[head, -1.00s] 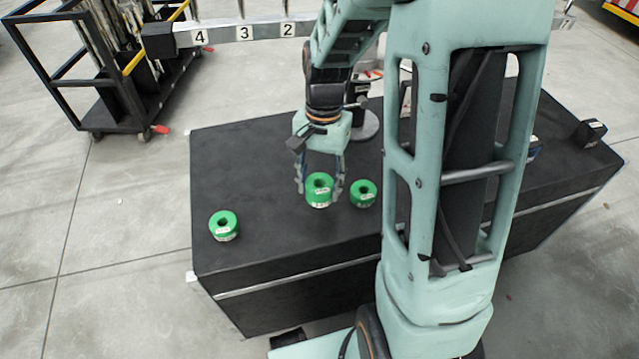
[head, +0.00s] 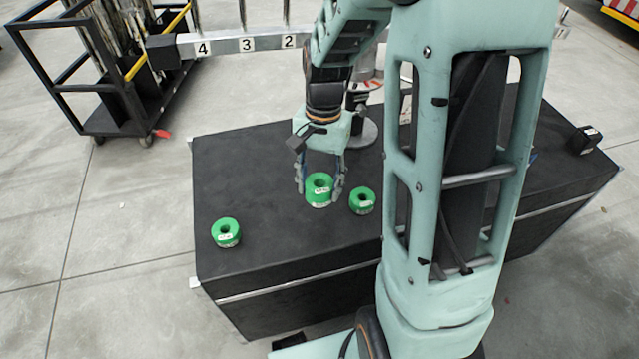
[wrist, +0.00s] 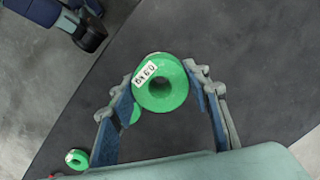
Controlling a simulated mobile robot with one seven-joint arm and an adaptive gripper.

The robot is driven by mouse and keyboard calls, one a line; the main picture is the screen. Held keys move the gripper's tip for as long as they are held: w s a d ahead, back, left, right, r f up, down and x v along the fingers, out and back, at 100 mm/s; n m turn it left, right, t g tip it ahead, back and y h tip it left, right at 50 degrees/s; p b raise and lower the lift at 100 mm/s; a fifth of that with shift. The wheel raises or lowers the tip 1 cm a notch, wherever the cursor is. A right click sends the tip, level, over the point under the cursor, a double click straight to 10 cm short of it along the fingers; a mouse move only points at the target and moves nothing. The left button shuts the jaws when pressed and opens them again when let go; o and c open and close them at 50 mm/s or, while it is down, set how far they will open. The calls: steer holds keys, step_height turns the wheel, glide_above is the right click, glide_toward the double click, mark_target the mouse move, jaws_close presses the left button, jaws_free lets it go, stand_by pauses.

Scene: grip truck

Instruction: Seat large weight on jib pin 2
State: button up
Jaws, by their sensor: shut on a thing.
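My gripper (head: 319,188) is shut on the middle green weight (head: 318,184), a thick ring with a central hole and a white label. The wrist view shows the held weight (wrist: 161,86) between both fingers, hole facing the camera. It appears slightly above the black case top. A smaller green weight (head: 362,201) stands close to its right, and another green weight (head: 226,233) stands at the left of the case. The jib bar (head: 265,43) has number labels 4, 3 and 2; pin 2 (head: 287,14) rises behind its label, its top cut off by the frame.
The black case (head: 270,245) carries the weights, with bare top between them. A grey round-based stand (head: 366,132) is behind my gripper. A black cart (head: 110,110) stands at the back left. A small black block (head: 584,140) sits at the case's far right.

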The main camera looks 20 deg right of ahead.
steer(key=shift+r, duration=0.2)
step_height(320, 180, up, 7)
steer(key=p, duration=0.6)
stand_by(0.5)
steer(key=shift+r+p, duration=0.15)
steer(key=shift+p, duration=0.25)
